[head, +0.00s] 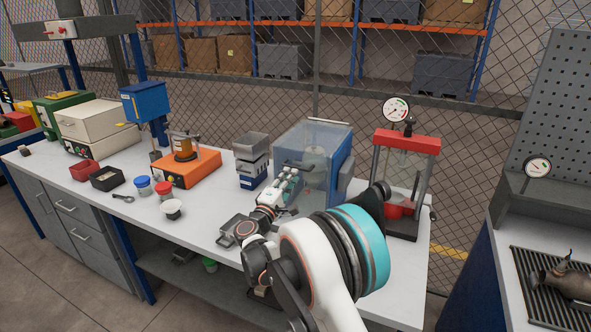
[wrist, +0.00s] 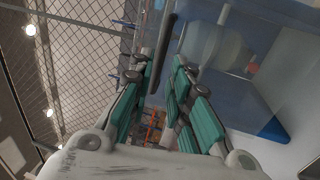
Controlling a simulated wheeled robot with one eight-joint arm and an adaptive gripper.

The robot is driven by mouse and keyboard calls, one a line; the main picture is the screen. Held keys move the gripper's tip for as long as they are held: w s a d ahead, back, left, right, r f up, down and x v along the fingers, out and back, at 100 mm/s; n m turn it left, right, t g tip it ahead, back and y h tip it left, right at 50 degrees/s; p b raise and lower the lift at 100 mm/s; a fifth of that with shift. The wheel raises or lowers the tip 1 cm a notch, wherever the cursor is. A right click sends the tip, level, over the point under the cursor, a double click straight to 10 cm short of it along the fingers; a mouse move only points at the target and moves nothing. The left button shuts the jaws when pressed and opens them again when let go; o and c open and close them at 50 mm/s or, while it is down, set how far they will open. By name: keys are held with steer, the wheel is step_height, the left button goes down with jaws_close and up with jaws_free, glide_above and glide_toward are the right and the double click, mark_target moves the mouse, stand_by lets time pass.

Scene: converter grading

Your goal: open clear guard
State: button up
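The clear guard (head: 294,147) is the see-through front of a blue box-shaped machine at the middle of the bench, and it looks closed. It also fills the upper right of the wrist view (wrist: 205,45). A dark bar handle (head: 298,166) runs across the guard; it shows in the wrist view (wrist: 164,45). My gripper (head: 290,179) is at the guard's front, just by the handle. In the wrist view its teal-padded fingers (wrist: 157,80) stand apart with the bar between or just beyond their tips. Contact with the handle cannot be made out. A pale rounded shape shows behind the guard.
A red-topped press with a gauge (head: 406,142) stands close on the right. A grey tray (head: 239,226) lies near the bench's front edge. A mesh fence is behind.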

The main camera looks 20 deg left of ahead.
mark_target(296, 168)
steer(key=x, duration=0.5)
steer(key=shift+w+d, duration=0.1)
steer(key=shift+w, duration=0.2)
steer(key=shift+c, duration=0.3)
jaws_close()
